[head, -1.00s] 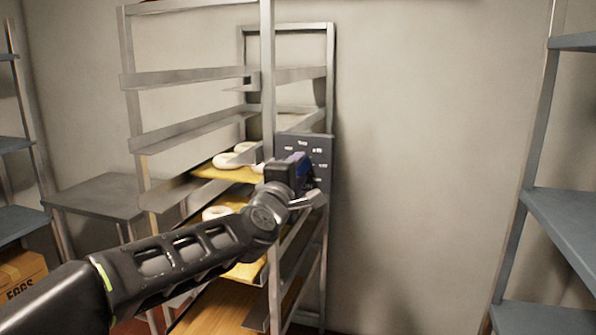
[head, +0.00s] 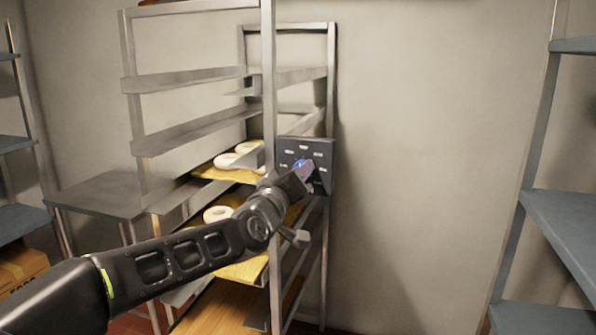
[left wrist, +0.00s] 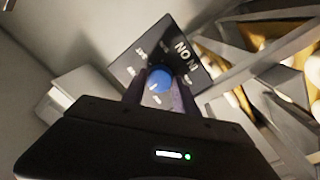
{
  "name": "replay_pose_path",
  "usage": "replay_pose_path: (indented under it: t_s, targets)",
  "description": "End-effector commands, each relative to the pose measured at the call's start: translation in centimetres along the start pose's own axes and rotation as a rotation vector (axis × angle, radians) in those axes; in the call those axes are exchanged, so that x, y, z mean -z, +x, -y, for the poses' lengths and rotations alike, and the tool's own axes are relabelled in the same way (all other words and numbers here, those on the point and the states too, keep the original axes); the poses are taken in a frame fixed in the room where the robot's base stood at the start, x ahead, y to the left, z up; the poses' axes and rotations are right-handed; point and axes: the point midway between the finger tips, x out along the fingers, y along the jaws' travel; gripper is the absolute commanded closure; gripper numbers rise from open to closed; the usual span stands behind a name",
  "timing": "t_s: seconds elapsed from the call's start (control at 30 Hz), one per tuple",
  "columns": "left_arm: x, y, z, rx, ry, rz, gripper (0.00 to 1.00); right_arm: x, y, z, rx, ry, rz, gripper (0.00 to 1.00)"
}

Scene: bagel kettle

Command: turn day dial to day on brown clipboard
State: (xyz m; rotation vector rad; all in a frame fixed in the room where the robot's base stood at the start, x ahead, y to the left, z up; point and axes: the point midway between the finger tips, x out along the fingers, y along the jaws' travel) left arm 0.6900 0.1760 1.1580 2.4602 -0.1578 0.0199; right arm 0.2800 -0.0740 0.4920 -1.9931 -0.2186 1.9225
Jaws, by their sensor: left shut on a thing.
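A dark square panel (head: 318,150) with small white labels is mounted on the right side of the rack. A blue round dial (left wrist: 159,77) with a white pointer mark sits in the panel's middle; the mark points down and left in the left wrist view. The dial is partly hidden in the head view. My left gripper (head: 303,172) is at the panel, its fingers (left wrist: 158,92) on both sides of the dial and shut on it. Large letters show on the panel (left wrist: 186,72) in the left wrist view; the small labels are hard to read. I see no brown clipboard. My right gripper is out of view.
The metal rack (head: 268,60) holds trays with pale bagels (head: 226,160). A grey table (head: 95,195) stands left of it, with a cardboard box (head: 22,268) at lower left. Blue-grey shelves (head: 570,225) stand at the right. The wall between is clear.

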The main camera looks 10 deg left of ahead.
Motion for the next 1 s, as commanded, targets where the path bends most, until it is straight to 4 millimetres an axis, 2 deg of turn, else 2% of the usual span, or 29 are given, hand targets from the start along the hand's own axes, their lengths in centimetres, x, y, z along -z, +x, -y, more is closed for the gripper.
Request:
replay_pose_path:
  t_s: [1.0]
  targets:
    - [0.2, 0.0, -0.2, -0.015, 0.962, 0.073, 1.00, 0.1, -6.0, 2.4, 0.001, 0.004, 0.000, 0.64]
